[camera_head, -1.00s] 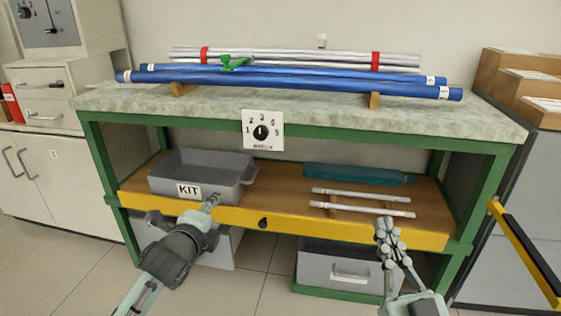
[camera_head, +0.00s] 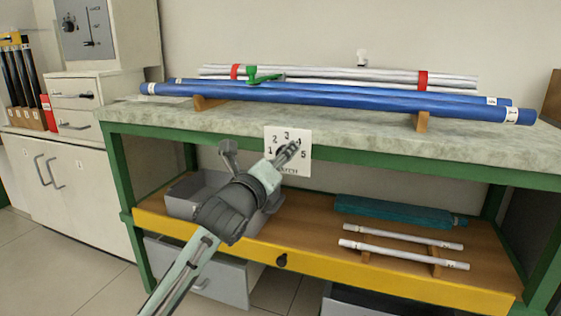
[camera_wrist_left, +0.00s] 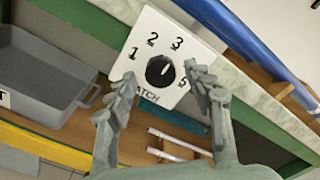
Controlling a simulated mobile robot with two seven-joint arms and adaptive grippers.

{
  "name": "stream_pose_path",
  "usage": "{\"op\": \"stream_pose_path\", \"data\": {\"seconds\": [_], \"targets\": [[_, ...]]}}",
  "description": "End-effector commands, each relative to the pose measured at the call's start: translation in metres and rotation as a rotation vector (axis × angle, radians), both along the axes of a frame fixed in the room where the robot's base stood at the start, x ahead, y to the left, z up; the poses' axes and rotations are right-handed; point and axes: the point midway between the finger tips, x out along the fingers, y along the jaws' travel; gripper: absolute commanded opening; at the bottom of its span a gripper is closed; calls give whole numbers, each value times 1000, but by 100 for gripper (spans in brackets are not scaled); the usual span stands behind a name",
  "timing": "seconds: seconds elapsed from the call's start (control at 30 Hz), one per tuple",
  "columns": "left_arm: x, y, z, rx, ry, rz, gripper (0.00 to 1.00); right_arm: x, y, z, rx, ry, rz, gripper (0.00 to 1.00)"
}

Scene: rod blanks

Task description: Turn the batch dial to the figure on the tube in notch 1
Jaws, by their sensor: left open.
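The batch dial is a white plate (camera_head: 302,166) on the bench's front edge with figures around a black knob. In the left wrist view the black knob (camera_wrist_left: 160,71) carries a pale pointer mark, whose exact figure I cannot tell. The 4 is hidden there by a finger. My left gripper (camera_head: 291,151) is open in front of the plate, partly covering the knob; in the wrist view its fingers (camera_wrist_left: 160,80) stand either side of the knob. Two white tubes (camera_head: 403,236) (camera_head: 404,254) lie on wooden rests on the lower shelf; their end labels are too small to read.
Long blue tubes (camera_head: 340,101) and silver rods (camera_head: 340,73) lie on the bench top, with a green clamp (camera_head: 262,75). A grey bin (camera_head: 183,203) and a teal case (camera_head: 395,212) sit on the lower shelf. Free floor is at lower left.

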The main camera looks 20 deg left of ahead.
Motion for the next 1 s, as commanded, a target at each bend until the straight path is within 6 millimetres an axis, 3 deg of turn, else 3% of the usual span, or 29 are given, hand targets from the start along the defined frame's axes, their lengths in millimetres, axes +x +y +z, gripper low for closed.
{"op": "stream_pose_path", "data": {"seconds": [0.33,0.73,1.0], "targets": [[6,0,0,-1,-1,-1,52,-1,-1,0,2,-10,-1,0],[5,0,0,-1,0,0,3,-1,0,0,1,-10,0,0],[5,0,2,-27,2,-1,2,1,0,4,-1,8,0,0]]}}
